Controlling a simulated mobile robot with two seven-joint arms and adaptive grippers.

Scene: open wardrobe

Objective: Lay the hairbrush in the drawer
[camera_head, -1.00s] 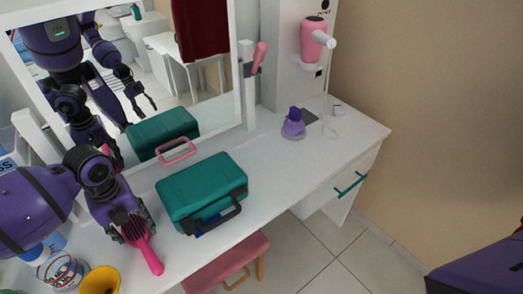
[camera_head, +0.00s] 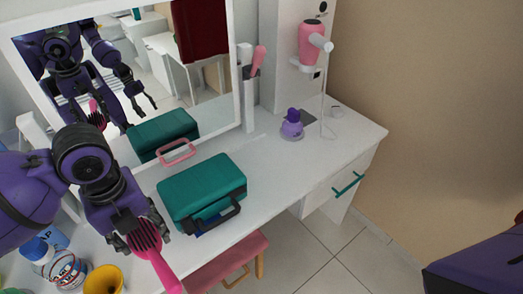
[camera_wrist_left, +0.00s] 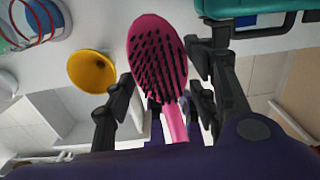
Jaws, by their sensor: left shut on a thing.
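The pink hairbrush (camera_head: 163,267) with dark bristles is held above the left part of the white vanity top. My left gripper (camera_head: 140,238) is shut on it, with the handle slanting down to the right. In the left wrist view the bristled head of the hairbrush (camera_wrist_left: 158,60) shows between the fingers of my left gripper (camera_wrist_left: 165,100). The drawer (camera_head: 342,187) with a teal handle is at the right end of the vanity and looks shut. Its inside is hidden. My right gripper is not directly in view.
A teal case (camera_head: 203,187) stands mid-table, right of the hairbrush. A purple bottle (camera_head: 292,127) stands further right. A yellow funnel-shaped thing (camera_head: 104,280) is at the lower left. A pink stool (camera_head: 230,264) is in front. A mirror (camera_head: 200,75) stands behind.

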